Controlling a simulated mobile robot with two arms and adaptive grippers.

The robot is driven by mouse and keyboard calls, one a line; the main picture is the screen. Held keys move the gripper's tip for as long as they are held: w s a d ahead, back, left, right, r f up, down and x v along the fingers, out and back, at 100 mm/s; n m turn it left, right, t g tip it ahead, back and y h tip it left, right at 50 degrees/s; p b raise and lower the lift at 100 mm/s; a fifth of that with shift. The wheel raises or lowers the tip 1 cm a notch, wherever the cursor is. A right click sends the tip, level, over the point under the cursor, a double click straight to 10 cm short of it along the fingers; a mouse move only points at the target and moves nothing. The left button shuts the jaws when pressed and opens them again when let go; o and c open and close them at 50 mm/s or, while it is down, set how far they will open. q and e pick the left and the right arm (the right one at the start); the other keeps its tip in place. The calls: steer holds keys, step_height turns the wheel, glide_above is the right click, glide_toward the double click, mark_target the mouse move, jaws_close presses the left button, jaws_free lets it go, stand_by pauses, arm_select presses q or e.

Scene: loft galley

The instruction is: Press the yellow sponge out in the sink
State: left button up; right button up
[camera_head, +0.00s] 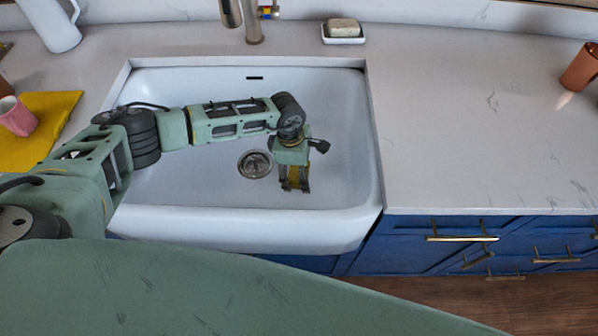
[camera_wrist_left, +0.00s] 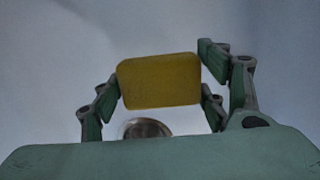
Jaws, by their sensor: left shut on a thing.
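The yellow sponge (camera_wrist_left: 158,82) is held between the fingers of my left gripper (camera_head: 295,186), inside the white sink (camera_head: 180,88). In the head view only a small part of the sponge shows between the fingers. In the left wrist view the fingers flank its left and right sides. The sponge is to the right of the round metal drain (camera_head: 254,164), which also shows in the left wrist view (camera_wrist_left: 144,128). I cannot tell whether the sponge touches the basin floor. My right gripper is not in view.
A soap dish with a soap bar (camera_head: 343,29) and the faucet (camera_head: 253,30) are behind the sink. A pink mug (camera_head: 17,116) and yellow cloth (camera_head: 42,140) are left, near a white pitcher (camera_head: 52,24). A copper cup (camera_head: 581,68) is far right. The right counter (camera_head: 460,130) is mostly clear.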

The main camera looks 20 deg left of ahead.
mark_target(298, 182)
arm_select(q)
steer(key=shift+r+p, duration=1.6)
steer(key=shift+r, duration=1.05)
steer(key=shift+f, duration=0.15)
step_height(298, 182, down, 8)
steer(key=b, duration=0.8)
steer(key=shift+f, duration=0.25)
steer(key=shift+f+b, duration=0.6)
steer(key=shift+s+f, duration=0.3)
stand_by(0.6)
steer(key=shift+w+r+p, duration=0.15)
steer(key=shift+r+p, duration=0.25)
steer(key=shift+r, duration=0.3)
steer(key=shift+w+r+p, duration=0.1)
steer(key=shift+r+p, duration=0.3)
steer(key=shift+r, duration=0.25)
steer(key=shift+r+p, duration=2.4)
steer(key=shift+r, duration=1.5)
